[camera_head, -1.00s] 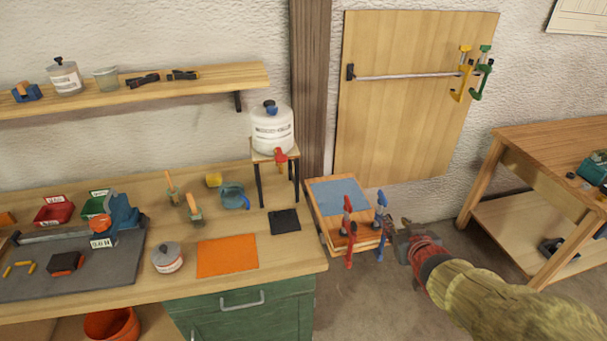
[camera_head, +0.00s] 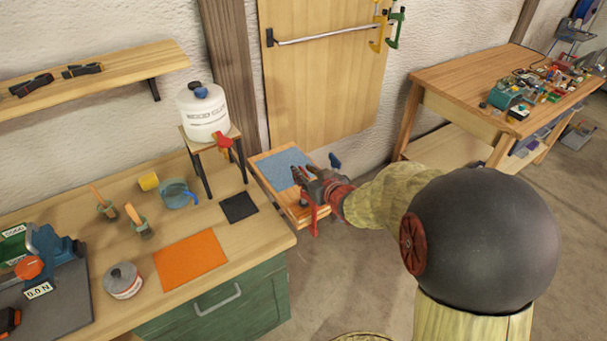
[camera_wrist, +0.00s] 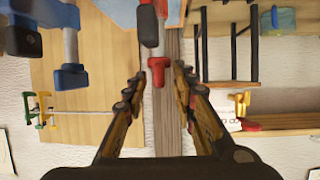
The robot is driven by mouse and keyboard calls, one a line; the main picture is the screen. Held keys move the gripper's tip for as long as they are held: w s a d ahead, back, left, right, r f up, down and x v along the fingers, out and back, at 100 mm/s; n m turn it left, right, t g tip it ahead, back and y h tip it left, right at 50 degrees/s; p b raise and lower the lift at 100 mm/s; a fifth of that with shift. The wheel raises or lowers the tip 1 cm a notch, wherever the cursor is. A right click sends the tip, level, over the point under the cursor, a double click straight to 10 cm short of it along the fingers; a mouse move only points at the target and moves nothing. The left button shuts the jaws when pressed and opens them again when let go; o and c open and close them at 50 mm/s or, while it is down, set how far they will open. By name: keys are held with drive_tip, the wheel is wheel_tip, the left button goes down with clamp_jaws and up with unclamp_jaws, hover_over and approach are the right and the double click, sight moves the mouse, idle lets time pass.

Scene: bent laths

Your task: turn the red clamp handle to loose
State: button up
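The red clamp (camera_head: 313,212) stands at the front edge of the small wooden stand, partly hidden by my gripper (camera_head: 303,175). In the wrist view, my gripper (camera_wrist: 158,85) is open, with its two fingers apart. A red end of the clamp (camera_wrist: 157,73) shows between the fingertips, with a dark grey part above it. I cannot tell whether either finger touches it. The blue clamp (camera_head: 335,160) is mostly hidden behind my gripper; it shows at the upper left of the wrist view (camera_wrist: 68,45). How tight the red handle is cannot be seen.
A blue sheet (camera_head: 283,167) lies on the wooden stand (camera_head: 262,158). The workbench (camera_head: 265,235) stands to the left, with a white glue jug (camera_head: 203,112) on a small rack. Another wooden table (camera_head: 455,80) is at the right. Open floor lies in front.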

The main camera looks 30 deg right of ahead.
drive_tip(key=shift+w, duration=0.2)
drive_tip(key=shift+c, duration=0.7)
clamp_jaws()
